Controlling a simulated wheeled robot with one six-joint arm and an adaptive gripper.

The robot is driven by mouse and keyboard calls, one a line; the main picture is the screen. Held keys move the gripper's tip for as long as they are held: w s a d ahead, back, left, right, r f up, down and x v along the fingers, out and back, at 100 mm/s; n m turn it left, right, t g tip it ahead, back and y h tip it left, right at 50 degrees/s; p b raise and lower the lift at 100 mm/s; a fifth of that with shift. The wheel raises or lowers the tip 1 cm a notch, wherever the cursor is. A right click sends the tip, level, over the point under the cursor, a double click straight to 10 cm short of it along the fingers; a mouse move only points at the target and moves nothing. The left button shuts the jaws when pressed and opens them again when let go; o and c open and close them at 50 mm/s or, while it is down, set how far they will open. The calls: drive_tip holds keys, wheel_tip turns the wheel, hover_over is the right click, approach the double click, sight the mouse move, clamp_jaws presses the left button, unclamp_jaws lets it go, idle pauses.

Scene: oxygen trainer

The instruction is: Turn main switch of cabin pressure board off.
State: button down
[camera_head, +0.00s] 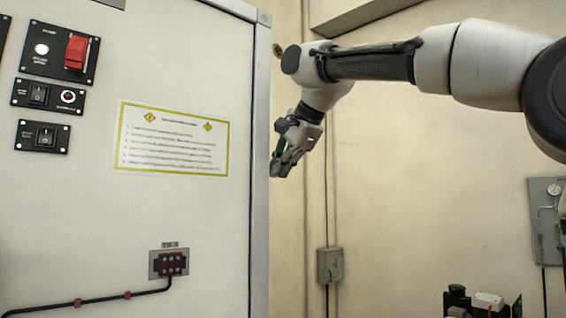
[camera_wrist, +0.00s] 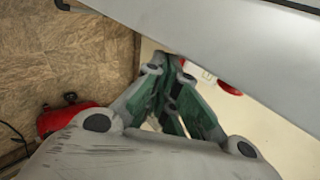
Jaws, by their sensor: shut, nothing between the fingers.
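A small panel with a red switch (camera_head: 76,53) and a lit white lamp (camera_head: 41,48) is on the face of a pale cabinet, upper left in the head view. Below it are two black panels with rocker switches, the upper switch (camera_head: 38,95) beside a round lit part and the lower switch (camera_head: 45,137) alone. Their labels are too small to read, so I cannot tell which is the main switch. My gripper (camera_head: 280,170) is shut and empty, beyond the cabinet's right edge, apart from all the switches. Its fingers (camera_wrist: 177,65) also show in the wrist view.
The cabinet's right edge (camera_head: 259,150) stands between my gripper and the switches. A notice (camera_head: 172,140) and a socket with a cable (camera_head: 169,263) are on its face. A grey box (camera_head: 330,265) is on the wall. In the wrist view, a red object (camera_wrist: 66,114) lies left.

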drive_tip(key=x, duration=0.9)
